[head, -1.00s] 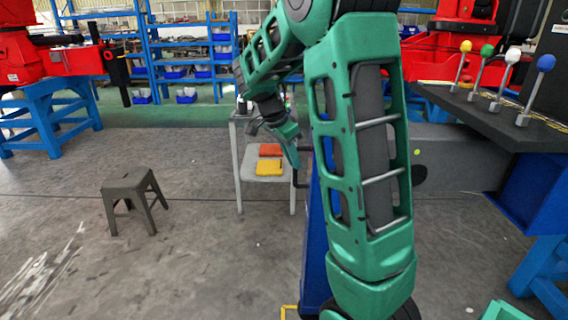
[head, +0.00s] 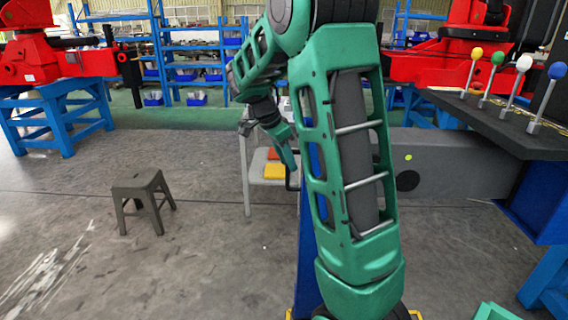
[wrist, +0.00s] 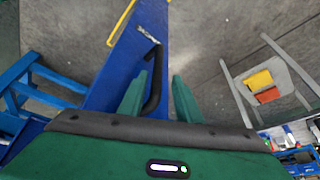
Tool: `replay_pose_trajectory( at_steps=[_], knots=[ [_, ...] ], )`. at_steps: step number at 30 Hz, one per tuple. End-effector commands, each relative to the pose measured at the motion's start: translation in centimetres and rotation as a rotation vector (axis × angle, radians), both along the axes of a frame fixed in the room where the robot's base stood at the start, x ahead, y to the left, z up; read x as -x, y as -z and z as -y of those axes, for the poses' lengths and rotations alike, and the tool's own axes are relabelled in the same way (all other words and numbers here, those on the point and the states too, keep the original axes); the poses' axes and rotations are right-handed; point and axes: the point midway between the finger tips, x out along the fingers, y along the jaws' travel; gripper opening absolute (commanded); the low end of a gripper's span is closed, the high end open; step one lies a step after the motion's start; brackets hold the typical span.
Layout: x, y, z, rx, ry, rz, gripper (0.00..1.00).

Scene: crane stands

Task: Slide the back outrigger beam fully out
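A blue beam (wrist: 120,70) with a black bar handle (wrist: 155,85) fills the left-centre of the wrist view; I take it for the outrigger beam. In the head view the blue beam (head: 308,255) is mostly hidden behind my arm, and the handle (head: 290,178) shows near my fingertips. My gripper (wrist: 160,92) is open, its two green fingers apart. The handle lies beside the left finger, partly in line with the gap; I cannot tell whether they touch. My gripper is also in the head view (head: 291,158), pointing down.
A dark stool (head: 145,198) is at left on open floor. A panel (head: 505,130) with several knobbed levers is at right. A grey beam (head: 455,165) lies behind my arm.

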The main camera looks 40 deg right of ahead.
Motion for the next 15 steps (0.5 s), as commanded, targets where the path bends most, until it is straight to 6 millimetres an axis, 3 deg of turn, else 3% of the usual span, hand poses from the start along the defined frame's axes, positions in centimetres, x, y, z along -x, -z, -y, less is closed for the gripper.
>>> replay_pose_trajectory(
  at_steps=[8,15],
  knots=[
    [0.1,-0.1,-0.3,-0.003,-0.003,-0.004,0.31],
    [-0.2,-3.2,-1.6,-0.002,-0.004,-0.001,0.31]
  ],
)
